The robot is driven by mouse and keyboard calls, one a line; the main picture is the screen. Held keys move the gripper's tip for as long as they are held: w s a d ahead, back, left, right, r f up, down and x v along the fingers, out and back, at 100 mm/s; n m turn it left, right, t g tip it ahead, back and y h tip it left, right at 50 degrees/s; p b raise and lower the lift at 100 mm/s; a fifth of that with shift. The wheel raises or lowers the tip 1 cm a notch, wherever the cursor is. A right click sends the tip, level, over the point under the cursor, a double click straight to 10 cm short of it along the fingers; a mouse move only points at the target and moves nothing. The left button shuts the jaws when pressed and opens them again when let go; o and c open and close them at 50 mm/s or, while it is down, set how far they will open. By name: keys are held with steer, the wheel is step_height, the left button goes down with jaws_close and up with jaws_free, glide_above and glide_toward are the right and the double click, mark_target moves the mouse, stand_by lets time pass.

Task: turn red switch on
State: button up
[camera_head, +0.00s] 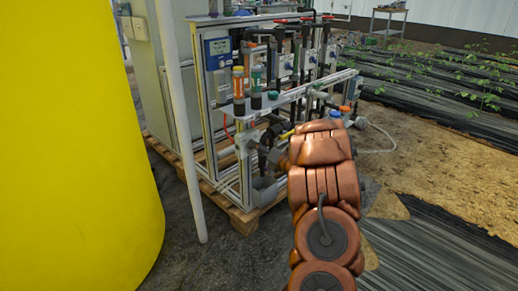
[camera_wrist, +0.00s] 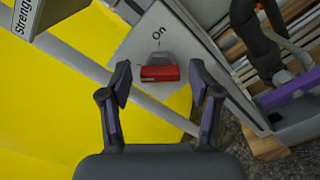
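The red switch (camera_wrist: 160,73) shows in the wrist view, on a light grey plate (camera_wrist: 140,48) marked "On" just above it. A grey piece sits against the red part's upper side. My gripper (camera_wrist: 160,82) is open, with its two fingers apart on the left and right of the switch in the picture. I cannot tell whether either finger touches it. In the head view my gripper (camera_head: 272,148) is small and dark at the end of my copper arm, by the front of the skid frame. The red switch cannot be made out there.
The fertigation skid (camera_head: 245,150) has metal rails, pipes and valves and stands on a wooden pallet (camera_head: 245,218). A large yellow tank (camera_head: 70,150) fills the left side. A white upright pole (camera_head: 178,110) stands between them. Open ground lies to the right.

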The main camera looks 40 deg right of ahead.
steer(key=c, duration=0.9)
steer(key=shift+m+p, duration=0.3)
steer(key=shift+m, duration=0.1)
steer(key=shift+f+m+p, duration=0.2)
steer(key=shift+m+p, duration=3.1)
steer(key=shift+m, duration=1)
steer(key=shift+f+m+p, duration=0.2)
steer(key=shift+m+p, duration=3.05)
steer(key=shift+m, duration=1.05)
steer(key=o, duration=1.1)
